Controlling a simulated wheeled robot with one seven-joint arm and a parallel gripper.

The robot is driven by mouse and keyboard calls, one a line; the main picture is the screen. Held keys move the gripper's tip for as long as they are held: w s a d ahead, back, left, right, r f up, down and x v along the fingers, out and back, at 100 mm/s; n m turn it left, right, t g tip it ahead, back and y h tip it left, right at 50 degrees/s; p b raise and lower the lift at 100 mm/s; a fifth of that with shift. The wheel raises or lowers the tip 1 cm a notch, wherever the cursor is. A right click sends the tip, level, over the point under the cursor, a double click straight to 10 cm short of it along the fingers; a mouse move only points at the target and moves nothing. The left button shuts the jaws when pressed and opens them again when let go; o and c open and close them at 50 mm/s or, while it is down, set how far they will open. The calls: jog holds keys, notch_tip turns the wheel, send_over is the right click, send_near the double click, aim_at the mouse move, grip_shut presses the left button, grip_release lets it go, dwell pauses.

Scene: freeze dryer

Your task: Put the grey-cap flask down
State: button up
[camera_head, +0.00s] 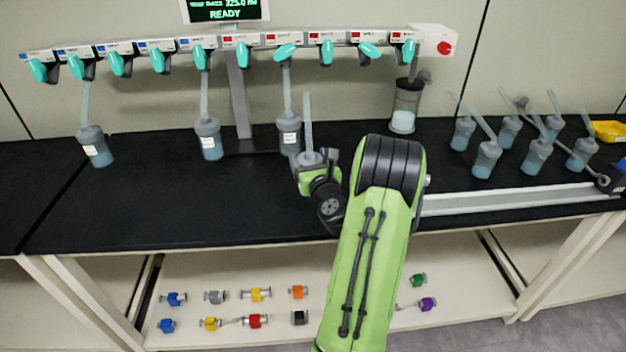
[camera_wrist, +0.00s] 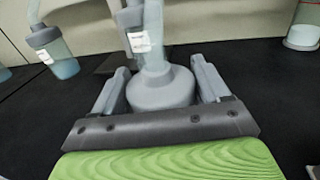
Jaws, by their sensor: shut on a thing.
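My gripper (camera_head: 316,168) is shut on a grey-cap flask, whose grey cap (camera_head: 311,158) and upright clear tube (camera_head: 308,120) show above the jaws. In the wrist view the gripper's two fingers (camera_wrist: 160,95) sit on either side of the grey cap (camera_wrist: 160,88). The flask's lower body is hidden by the cap and gripper, so I cannot tell whether it touches the black bench top (camera_head: 170,205). The flask looks roughly upright, in front of a hanging labelled flask (camera_head: 289,137).
Labelled flasks (camera_head: 95,147) (camera_head: 208,139) hang from the manifold (camera_head: 220,42) with teal valves. A clear canister (camera_head: 404,112) stands behind right. Several flasks (camera_head: 486,160) stand at right, behind a pale rail (camera_head: 500,198). The bench left of my gripper is clear.

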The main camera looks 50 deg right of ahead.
notch_tip(320, 180, down, 5)
jog(key=b, duration=0.3)
jog(key=shift+a+f, duration=0.1)
jog(key=shift+f, duration=0.1)
jog(key=shift+r, duration=0.2)
jog(key=shift+f, duration=0.2)
jog(key=o, duration=1.1)
jog(key=shift+o, duration=0.2)
jog(key=shift+r, duration=0.1)
